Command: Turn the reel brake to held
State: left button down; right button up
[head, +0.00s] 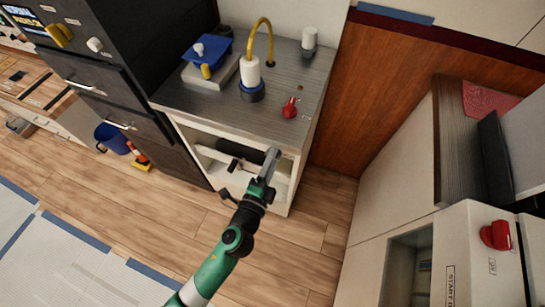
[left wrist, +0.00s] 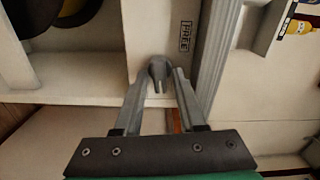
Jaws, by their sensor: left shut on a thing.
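The reel brake looks like a small grey knob (left wrist: 158,72) on a pale panel in the left wrist view. A label that seems to read FREE (left wrist: 186,35) is on the panel, up and right of the knob. The knob's narrow end points down the picture. No held mark is readable. My left gripper (head: 269,164) is at the open front of the white cabinet (head: 289,184). In the left wrist view its two fingers close around the knob, one on each side. In the head view the gripper hides the knob. My right gripper is not in view.
A dark roll (head: 240,152) lies inside the cabinet, left of my gripper. The countertop (head: 268,112) above carries a red-handled item (head: 290,108) and a white cylinder with a yellow hose (head: 251,72). A blue bucket (head: 111,138) stands on the floor at left. Floor in front is clear.

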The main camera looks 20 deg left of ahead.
pick_arm(q)
jog(key=shift+m, duration=0.7)
jog(key=c, duration=0.8)
grip_release()
jog(key=shift+s, duration=0.15)
jog(key=s, duration=1.1)
jog(key=shift+s+d, duration=0.2)
jog(key=shift+d, duration=0.2)
jog(key=shift+a, duration=0.1)
